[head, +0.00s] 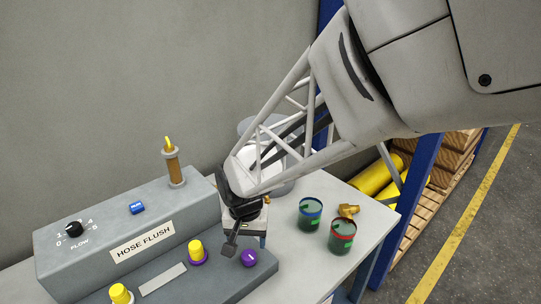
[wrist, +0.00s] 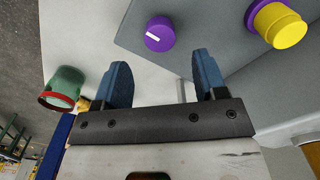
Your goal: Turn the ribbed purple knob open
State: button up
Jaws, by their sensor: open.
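The purple knob (head: 248,258) sits on the sloped front of the grey hose flush unit (head: 190,275), at its right end. In the wrist view the knob (wrist: 160,34) is round with a white pointer line, just beyond and between the two blue fingers. My gripper (head: 238,232) is beside the knob in the head view, at its upper left. In the wrist view my gripper (wrist: 163,82) is open and empty, with the fingers apart from the knob. Ribs on the knob are too small to make out clearly.
A yellow knob with a purple base (head: 197,251) and another yellow knob (head: 121,294) stand left of the purple knob. A blue-rimmed can (head: 310,211), a red-rimmed can (head: 342,236) and a brass fitting (head: 348,210) stand to the right on the white table (head: 300,270).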

aim_at(249, 255)
jog(key=shift+f, duration=3)
jog(key=c, duration=0.9)
